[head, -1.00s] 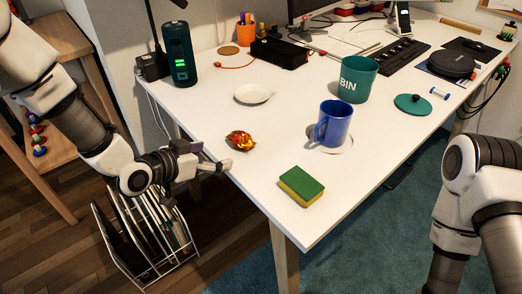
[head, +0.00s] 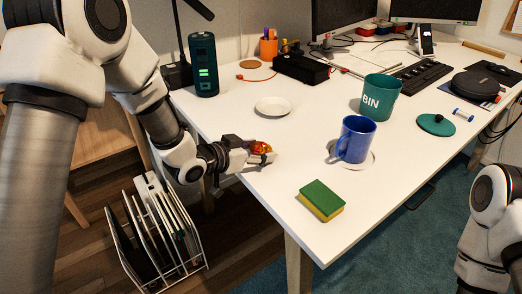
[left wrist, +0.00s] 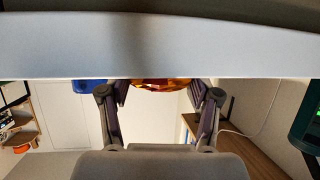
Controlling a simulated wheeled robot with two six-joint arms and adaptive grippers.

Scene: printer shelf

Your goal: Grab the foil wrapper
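The foil wrapper (head: 261,147), crinkled red and gold, lies near the left edge of the white desk. My left gripper (head: 262,156) is low over the desk at the wrapper, with a finger in front of it in the head view. In the left wrist view the wrapper (left wrist: 162,85) shows between the spread fingers (left wrist: 160,92); a pale bar hides its other part and the fingertips. The fingers look open around it; I cannot tell whether they touch it. My right arm shows at the right edge, its gripper out of view.
A white saucer (head: 273,106) lies behind the wrapper. A blue mug (head: 356,139), a green BIN cup (head: 379,97) and a sponge (head: 321,200) stand to the right. A dark green cylinder (head: 203,65) stands at the back left. Desk between wrapper and sponge is clear.

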